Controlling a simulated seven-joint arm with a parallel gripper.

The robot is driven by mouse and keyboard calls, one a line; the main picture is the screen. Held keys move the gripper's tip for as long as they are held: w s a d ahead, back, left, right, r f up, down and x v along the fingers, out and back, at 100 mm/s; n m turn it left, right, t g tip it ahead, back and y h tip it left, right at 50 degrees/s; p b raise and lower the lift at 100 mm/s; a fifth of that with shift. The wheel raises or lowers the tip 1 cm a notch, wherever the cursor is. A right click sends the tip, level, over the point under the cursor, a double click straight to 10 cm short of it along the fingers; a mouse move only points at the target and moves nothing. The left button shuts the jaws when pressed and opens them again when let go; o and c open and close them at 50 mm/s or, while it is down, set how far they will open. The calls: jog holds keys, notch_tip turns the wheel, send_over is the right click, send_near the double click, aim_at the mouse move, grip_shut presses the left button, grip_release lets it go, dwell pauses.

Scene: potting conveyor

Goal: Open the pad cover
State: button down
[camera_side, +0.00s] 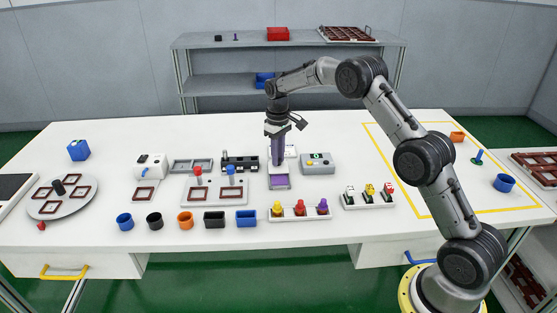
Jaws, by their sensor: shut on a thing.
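The pad unit is a small white-framed block near the middle of the table, with a purple pad (279,182) on its front part. An upright purple piece, which looks like the pad cover (278,149), stands behind the pad, directly below my gripper. My gripper (278,132) points down and is shut on the top of this purple piece. The fingertips are small here, and the cover's hinge cannot be made out.
A grey box with a small screen (318,163) stands close on the right. A black block (240,163) and a panel with red and blue knobs (215,190) stand on the left. Colored pots and a tray of colored knobs (300,211) line the front. The table behind is clear.

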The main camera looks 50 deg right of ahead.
jog(key=shift+w+r, duration=0.1)
jog(key=c, duration=0.8)
grip_release()
jog(key=shift+o, duration=0.2)
notch_tip(320, 180, up, 14)
